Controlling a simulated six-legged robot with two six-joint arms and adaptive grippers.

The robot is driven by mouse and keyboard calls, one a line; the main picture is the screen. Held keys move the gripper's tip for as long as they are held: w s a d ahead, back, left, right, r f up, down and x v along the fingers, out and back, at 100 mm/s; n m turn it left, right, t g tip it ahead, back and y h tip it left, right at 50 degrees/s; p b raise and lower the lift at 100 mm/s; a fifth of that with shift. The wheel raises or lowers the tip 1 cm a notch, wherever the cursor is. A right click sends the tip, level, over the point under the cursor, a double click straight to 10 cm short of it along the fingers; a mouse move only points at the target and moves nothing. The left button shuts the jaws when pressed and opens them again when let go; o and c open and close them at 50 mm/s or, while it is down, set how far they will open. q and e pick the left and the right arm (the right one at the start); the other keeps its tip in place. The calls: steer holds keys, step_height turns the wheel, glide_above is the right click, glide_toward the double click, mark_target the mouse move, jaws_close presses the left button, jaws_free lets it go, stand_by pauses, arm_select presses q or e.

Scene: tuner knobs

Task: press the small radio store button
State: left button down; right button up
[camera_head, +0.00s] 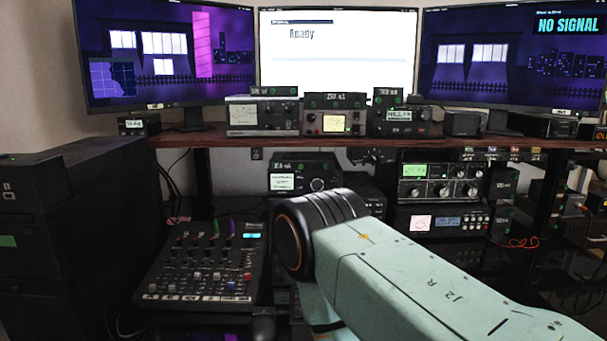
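Several small radio-like units are in the head view, and I cannot tell which one is the small radio of the task. On the shelf stand a small black box with a lit label (139,123), a meter unit (262,114), a unit with a yellowish dial (334,119) and a unit with a greenish display (399,117). Below the shelf is a unit with a white display and a round knob (304,176). A store button is too small to make out. My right arm crosses the lower right and hides part of the desk. Neither gripper shows.
A mixer (203,264) with several knobs and sliders lies at lower left, beside a dark cabinet (65,230). Two stacked units (440,184) (444,221) stand right of centre. A red cable (522,242) lies at right.

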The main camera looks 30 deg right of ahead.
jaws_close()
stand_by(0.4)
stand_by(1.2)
